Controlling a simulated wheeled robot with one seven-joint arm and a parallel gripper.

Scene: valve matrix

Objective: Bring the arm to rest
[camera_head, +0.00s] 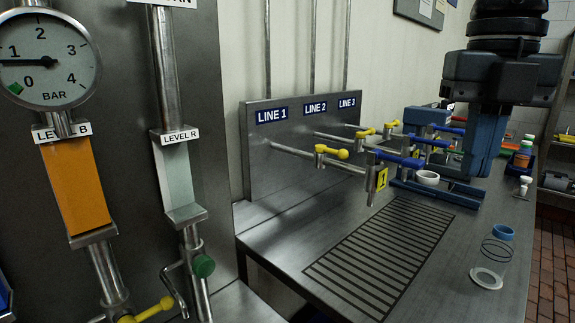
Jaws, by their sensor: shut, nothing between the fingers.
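My gripper (486,160) hangs at the upper right, pointing down over the far part of the steel bench (470,232). Its wide dark body and the wrist above it show at the top edge. The fingers are shut with nothing visible between them. In the picture they overlap the blue stand (455,192) behind or beside them; I cannot tell whether they touch it. The rest of the arm is out of view.
A white cup (428,178) is by the stand. Yellow-handled valves (342,153) project from the line panel (290,165). The slotted grate (375,255) is clear. Gauge (50,58) and level columns (75,190) stand left.

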